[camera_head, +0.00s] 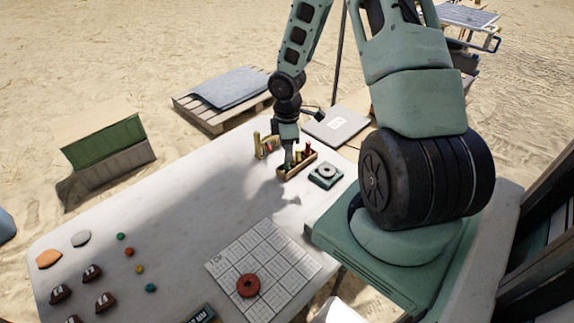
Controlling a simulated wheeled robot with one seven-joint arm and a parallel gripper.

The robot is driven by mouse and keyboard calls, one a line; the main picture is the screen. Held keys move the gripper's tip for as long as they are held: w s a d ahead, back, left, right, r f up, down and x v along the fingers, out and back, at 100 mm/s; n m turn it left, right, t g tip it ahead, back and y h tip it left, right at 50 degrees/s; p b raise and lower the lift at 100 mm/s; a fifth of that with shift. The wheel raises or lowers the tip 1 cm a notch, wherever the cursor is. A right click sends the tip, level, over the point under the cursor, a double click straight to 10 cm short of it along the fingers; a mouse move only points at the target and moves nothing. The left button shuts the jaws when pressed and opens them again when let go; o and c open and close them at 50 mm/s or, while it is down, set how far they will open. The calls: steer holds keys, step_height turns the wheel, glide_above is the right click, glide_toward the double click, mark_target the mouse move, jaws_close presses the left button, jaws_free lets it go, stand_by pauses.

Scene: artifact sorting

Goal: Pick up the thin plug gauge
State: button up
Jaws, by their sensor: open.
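A small wooden holder (297,168) stands near the far edge of the white table. It holds several upright coloured gauges, among them a red one (307,149) and a yellowish one. My gripper (288,160) points down at the left end of this holder, with a green piece close to its fingertips. I cannot tell whether the fingers touch anything. I cannot tell which of the pieces is the thin plug gauge; my gripper partly hides the left end of the holder.
A green square block with a round top (326,175) sits right of the holder. A white gridded sheet (262,262) with a red ring (248,286) lies nearer. Several stones and coloured beads lie at the left; the table's middle is clear.

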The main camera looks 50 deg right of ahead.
mark_target(287, 165)
step_height(287, 165, down, 4)
steer(key=shift+a+f, duration=0.1)
jaws_close()
